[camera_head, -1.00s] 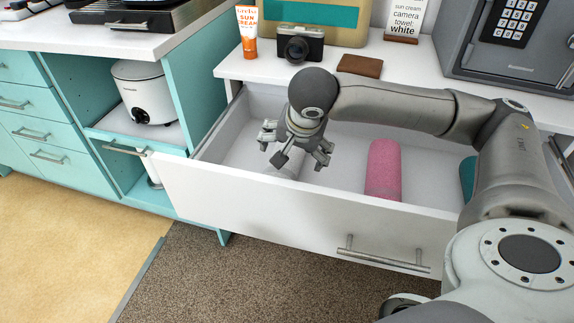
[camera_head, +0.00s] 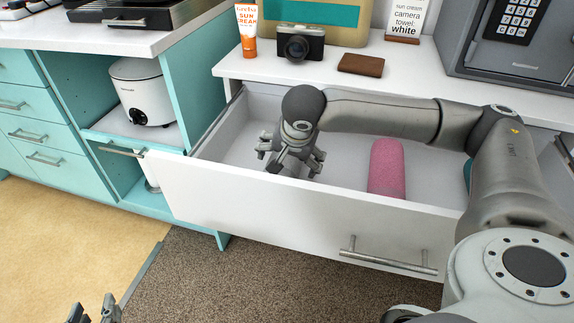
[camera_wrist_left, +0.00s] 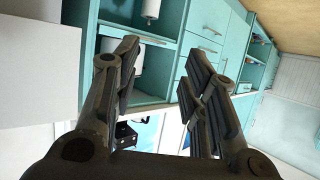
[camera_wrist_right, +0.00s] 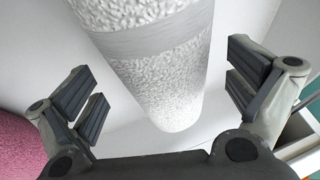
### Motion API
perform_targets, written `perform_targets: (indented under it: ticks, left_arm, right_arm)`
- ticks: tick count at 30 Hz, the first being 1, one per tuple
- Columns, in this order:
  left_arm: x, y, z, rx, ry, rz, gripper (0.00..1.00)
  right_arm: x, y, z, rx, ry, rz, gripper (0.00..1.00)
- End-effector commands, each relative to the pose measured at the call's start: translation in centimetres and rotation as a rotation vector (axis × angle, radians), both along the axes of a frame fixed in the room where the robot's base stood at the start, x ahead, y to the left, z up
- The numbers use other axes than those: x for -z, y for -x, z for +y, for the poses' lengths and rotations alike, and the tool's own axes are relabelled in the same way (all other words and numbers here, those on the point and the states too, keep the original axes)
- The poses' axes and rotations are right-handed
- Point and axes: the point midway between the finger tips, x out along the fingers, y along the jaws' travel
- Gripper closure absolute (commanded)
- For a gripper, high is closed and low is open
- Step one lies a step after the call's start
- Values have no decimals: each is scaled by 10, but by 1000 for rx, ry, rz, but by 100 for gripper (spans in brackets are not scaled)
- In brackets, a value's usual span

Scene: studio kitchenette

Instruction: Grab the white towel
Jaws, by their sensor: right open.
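The white towel (camera_wrist_right: 160,65) is a rolled, textured cylinder with a smoother band. It lies in the open white drawer (camera_head: 300,215) and fills the middle of the right wrist view. In the head view my right gripper mostly hides it. My right gripper (camera_head: 290,160) is open, pointing down into the drawer above the towel. In the right wrist view its fingers stand on either side of the towel, apart from it. My left gripper (camera_head: 95,312) is open and empty, low at the left over the floor, away from the drawer.
A pink rolled towel (camera_head: 387,168) lies in the drawer to the right of my right gripper. A teal item (camera_head: 467,173) is partly hidden farther right. The counter above holds a camera (camera_head: 300,42), a brown wallet (camera_head: 361,65), sun cream (camera_head: 247,32) and a safe (camera_head: 510,60).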

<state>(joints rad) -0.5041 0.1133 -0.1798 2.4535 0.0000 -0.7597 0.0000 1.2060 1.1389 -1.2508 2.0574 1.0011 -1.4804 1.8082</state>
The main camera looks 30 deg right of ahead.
Motion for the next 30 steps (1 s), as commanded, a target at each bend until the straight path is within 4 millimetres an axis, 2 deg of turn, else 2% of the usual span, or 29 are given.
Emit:
perform_targets:
  ticks: [9, 20, 30]
  left_arm:
    - [-40, -17, -10, 15, 55, -226, 60]
    - [-47, -19, -12, 17, 63, -257, 60]
    - [-47, -18, -11, 16, 63, -256, 60]
  right_arm:
    - [21, -10, -4, 2, -1, 0, 0]
    - [23, -11, -4, 1, 0, 0, 1]
    - [23, -11, -4, 1, 0, 0, 45]
